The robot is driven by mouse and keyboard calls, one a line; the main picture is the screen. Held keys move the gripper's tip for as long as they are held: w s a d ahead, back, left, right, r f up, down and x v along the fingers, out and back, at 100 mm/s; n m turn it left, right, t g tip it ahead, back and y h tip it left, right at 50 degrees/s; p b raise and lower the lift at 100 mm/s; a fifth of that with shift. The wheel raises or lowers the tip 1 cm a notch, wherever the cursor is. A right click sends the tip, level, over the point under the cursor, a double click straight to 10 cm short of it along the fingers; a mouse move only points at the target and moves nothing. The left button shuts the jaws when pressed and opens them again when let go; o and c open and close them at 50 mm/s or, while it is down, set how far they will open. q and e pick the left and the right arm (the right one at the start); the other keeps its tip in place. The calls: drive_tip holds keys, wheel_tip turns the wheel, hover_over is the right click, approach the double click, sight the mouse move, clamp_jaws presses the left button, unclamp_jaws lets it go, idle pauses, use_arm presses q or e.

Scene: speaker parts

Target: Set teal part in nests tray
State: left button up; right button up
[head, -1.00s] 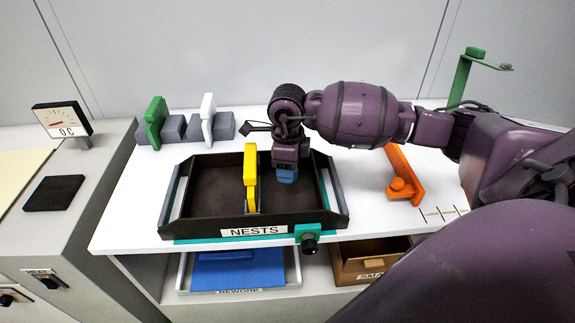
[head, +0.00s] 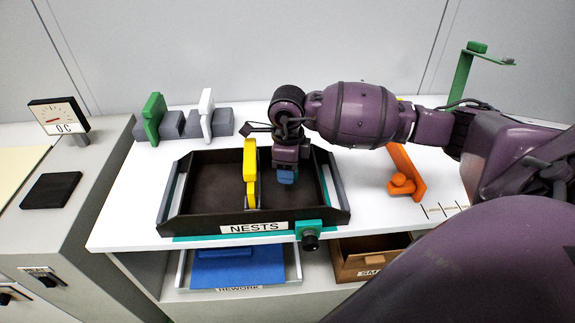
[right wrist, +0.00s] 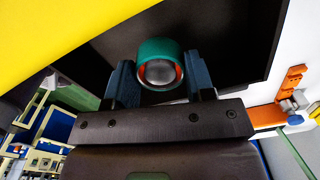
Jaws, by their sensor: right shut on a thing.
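The teal part (right wrist: 153,48) is a short round piece with a silver dome and an orange ring inside, seen in the right wrist view. My right gripper (right wrist: 160,66) is shut on it, with one blue finger on each side. In the head view the right gripper (head: 287,177) points down inside the black nests tray (head: 185,225), right of the yellow upright piece. The part is hidden below the fingers there, so I cannot tell whether it touches the tray floor. My left gripper is not in view.
The yellow upright piece (head: 250,172) stands in the tray close to my right gripper. A teal block with a black knob (head: 309,233) sits at the tray's front edge. Green (head: 153,118) and white (head: 207,113) pieces stand behind left. An orange bracket (head: 405,175) lies to the right.

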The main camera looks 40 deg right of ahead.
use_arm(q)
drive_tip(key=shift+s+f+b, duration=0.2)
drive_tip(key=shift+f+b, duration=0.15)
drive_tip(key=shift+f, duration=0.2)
use_arm(e)
drive_tip(key=shift+f, duration=0.8)
drive_tip(key=o, duration=1.1)
drive_tip(key=shift+o, duration=0.2)
wheel_tip(320, 180, up, 3)
wheel_tip(320, 180, up, 8)
drive_tip(key=shift+f+p, duration=0.1)
drive_tip(key=shift+p, duration=0.4)
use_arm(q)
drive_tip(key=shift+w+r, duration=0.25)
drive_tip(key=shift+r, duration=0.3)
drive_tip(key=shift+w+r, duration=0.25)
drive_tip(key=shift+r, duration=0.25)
